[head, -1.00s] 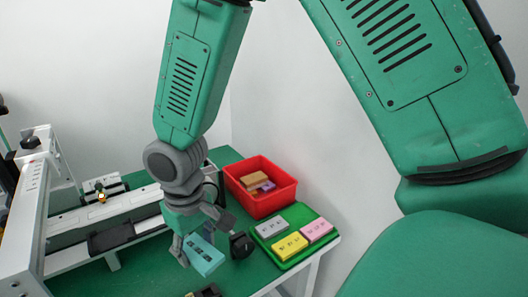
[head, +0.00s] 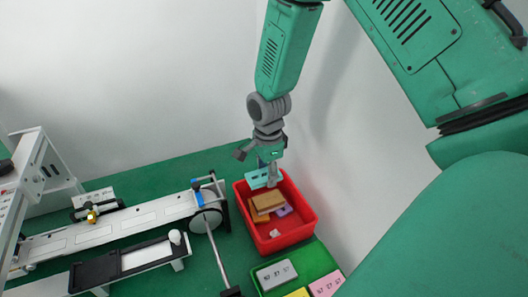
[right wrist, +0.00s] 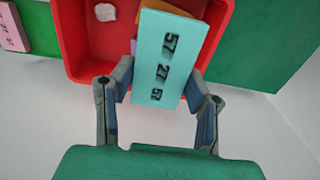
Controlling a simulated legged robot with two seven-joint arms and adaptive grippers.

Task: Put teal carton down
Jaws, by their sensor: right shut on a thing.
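The teal carton (right wrist: 168,58) is a flat box printed with dark numbers. My right gripper (right wrist: 161,90) is shut on it, with one finger at each side. In the head view the teal carton (head: 263,177) hangs from the right gripper (head: 262,162) at the far left part of the red bin (head: 297,236), seemingly over its rim. The right wrist view also shows the carton in front of the red bin (right wrist: 74,42). I cannot tell whether the carton touches anything below it. My left gripper is not in view.
The bin holds brown and orange boxes (head: 267,202), a purple piece and a crumpled white scrap (head: 274,233). A green tray (head: 312,262) with grey, yellow and pink cartons stands nearer. A white conveyor (head: 130,218) with a roller lies to the left. A wall stands behind.

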